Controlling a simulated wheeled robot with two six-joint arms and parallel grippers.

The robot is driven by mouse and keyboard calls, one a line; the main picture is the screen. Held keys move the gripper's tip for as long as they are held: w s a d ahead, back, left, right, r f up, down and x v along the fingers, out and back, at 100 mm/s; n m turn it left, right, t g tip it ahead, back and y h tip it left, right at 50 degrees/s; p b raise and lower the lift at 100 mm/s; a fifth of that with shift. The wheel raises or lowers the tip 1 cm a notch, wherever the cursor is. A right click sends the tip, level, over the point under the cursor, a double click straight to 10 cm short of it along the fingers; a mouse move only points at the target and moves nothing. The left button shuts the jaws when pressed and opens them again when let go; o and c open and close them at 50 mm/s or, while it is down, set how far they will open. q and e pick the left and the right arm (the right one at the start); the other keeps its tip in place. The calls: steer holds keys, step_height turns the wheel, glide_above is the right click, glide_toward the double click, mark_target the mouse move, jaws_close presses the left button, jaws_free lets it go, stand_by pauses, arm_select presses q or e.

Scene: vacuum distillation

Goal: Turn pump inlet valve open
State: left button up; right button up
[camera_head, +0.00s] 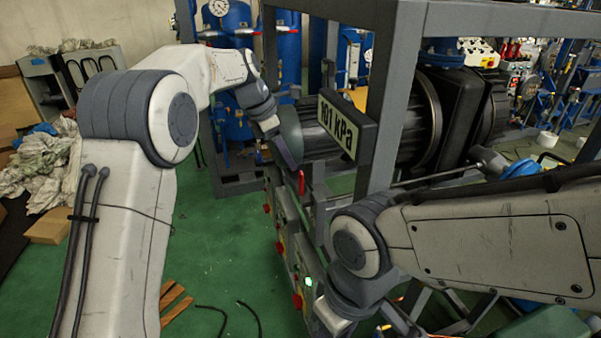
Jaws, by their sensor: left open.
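A small red handle (301,183), which looks like the valve lever, stands roughly upright at the front of the pump frame. I cannot tell from this view how far the valve is turned. My left gripper (289,152) is open, just above and to the left of the red handle. The dark fingers show edge-on, and a gap to the handle is hard to judge. My right arm reaches in from the right, and its wrist (350,290) is low in front of the frame. The right gripper's fingers are not visible at the bottom edge.
A grey metal frame (395,90) surrounds the dark cylindrical pump (415,125). A display (338,128) reading 101 kPa is fixed near its upright. Blue tanks (228,25) stand behind. Green floor (225,225) is open at left, with wood strips (173,300) and a black cable.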

mark_target(299, 177)
arm_select(q)
steer(key=p+x, duration=0.2)
steer(key=x, duration=0.7)
steer(key=shift+d+f+p, duration=0.15)
steer(key=shift+f+p, duration=0.15)
steer(key=shift+f, duration=0.05)
jaws_close()
stand_by(0.9)
